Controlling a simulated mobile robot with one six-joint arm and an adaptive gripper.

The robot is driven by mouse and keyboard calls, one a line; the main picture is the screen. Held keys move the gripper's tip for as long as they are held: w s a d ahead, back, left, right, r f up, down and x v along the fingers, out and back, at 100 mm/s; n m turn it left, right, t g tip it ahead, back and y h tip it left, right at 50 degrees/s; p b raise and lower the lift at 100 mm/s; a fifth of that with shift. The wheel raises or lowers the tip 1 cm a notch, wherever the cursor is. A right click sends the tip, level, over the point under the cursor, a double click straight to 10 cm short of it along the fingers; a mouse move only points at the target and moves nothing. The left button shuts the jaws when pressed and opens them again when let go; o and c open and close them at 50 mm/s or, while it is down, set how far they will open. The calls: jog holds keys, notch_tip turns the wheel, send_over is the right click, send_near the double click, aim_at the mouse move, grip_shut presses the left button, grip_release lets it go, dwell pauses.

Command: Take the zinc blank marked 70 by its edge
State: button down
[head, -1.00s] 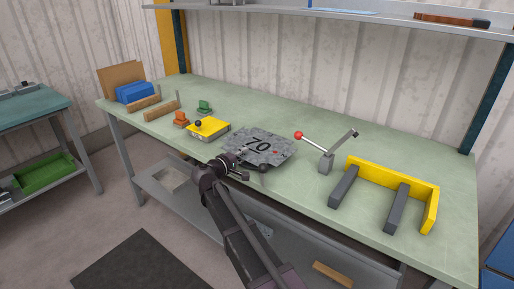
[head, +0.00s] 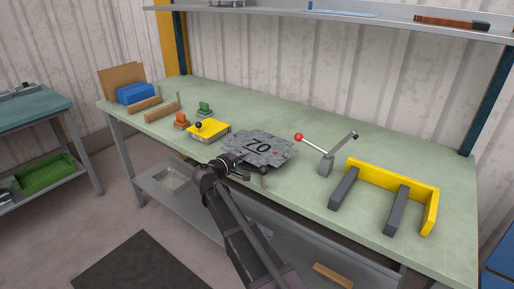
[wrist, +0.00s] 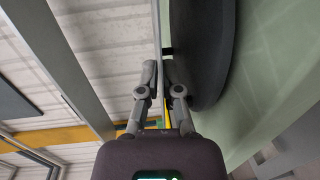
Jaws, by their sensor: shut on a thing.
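The zinc blank marked 70 (head: 277,152) is a grey mottled plate with notched edges, its black number facing up. It is over the middle of the bench. My gripper (head: 232,167) is at its near left edge and shut on it. In the wrist view the blank (wrist: 156,25) is a thin pale strip seen edge-on, running between my gripper's fingertips (wrist: 160,82). A dark rounded body (wrist: 203,50) lies beside it on the bench side, with a narrow gap between them. The fingers hide the gripped edge.
A yellow block with a black knob (head: 208,130) is left of the blank. A red-knobbed lever (head: 326,163) stands to its right, then a yellow frame with grey bars (head: 395,182). The bench front (head: 310,215) is clear. A shelf (head: 380,18) is above.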

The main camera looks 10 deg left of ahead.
jog(key=shift+w+r+p, duration=0.1)
jog(key=shift+r+p, duration=0.8)
jog(key=shift+r, duration=0.1)
jog(key=p+v, duration=0.1)
jog(key=v, duration=0.6)
jog(key=shift+r, duration=0.25)
dwell(0.5)
jog(key=shift+r+p, duration=0.1)
jog(key=shift+p, duration=0.25)
